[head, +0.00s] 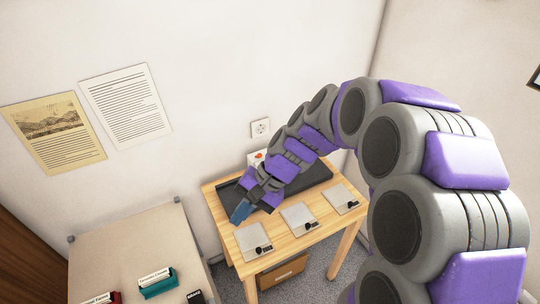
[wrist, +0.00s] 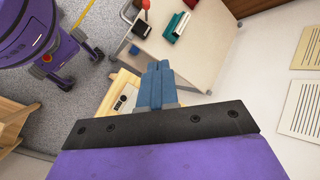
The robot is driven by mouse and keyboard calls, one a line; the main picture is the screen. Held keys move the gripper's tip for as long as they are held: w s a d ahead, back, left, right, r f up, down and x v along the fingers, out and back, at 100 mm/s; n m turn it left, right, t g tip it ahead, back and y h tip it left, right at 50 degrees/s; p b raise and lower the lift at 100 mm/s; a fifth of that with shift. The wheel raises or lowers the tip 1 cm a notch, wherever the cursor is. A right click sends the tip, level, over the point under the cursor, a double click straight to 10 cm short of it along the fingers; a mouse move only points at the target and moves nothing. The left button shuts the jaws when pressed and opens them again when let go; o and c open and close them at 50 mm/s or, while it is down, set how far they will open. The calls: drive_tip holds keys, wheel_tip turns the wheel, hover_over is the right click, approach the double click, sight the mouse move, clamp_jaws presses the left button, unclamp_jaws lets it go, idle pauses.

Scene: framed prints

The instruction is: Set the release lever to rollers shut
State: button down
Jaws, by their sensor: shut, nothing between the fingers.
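A long dark flat machine (head: 312,184) lies along the back of the wooden table in the head view, partly hidden behind my arm. My gripper (head: 238,214) has blue fingers, shut and empty, above the table's left front edge. The fingers also show in the wrist view (wrist: 156,72).
Grey plates with black knobs (head: 299,216) line the front of the wooden table (head: 262,236). A pale table (head: 125,242) at left carries a teal item (head: 158,285) and other small items. Prints (head: 127,105) and a socket (head: 260,128) are on the wall.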

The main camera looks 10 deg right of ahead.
drive_tip(key=w+d+f+m+t+y+p, duration=0.2)
drive_tip(key=w+m, duration=0.2)
drive_tip(key=w, duration=0.6)
drive_tip(key=w+d+f+m+t+y+p, duration=0.2)
drive_tip(key=w+d+m+t, duration=0.15)
drive_tip(key=w, duration=0.75)
drive_tip(key=m+t+h+p, duration=0.2)
drive_tip(key=m+t+p, duration=0.25)
drive_tip(key=m, duration=0.55)
approach(258, 156)
drive_tip(key=s+d, duration=0.3)
drive_tip(key=d, duration=0.1)
drive_tip(key=shift+w+d+f+t, duration=0.15)
drive_tip(key=shift+w+f+t, duration=0.1)
drive_tip(key=shift+t, duration=0.15)
drive_tip(key=b+x, duration=0.1)
drive_tip(key=x, duration=0.9)
drive_tip(key=shift+r+b, duration=0.1)
drive_tip(key=shift+b, duration=0.2)
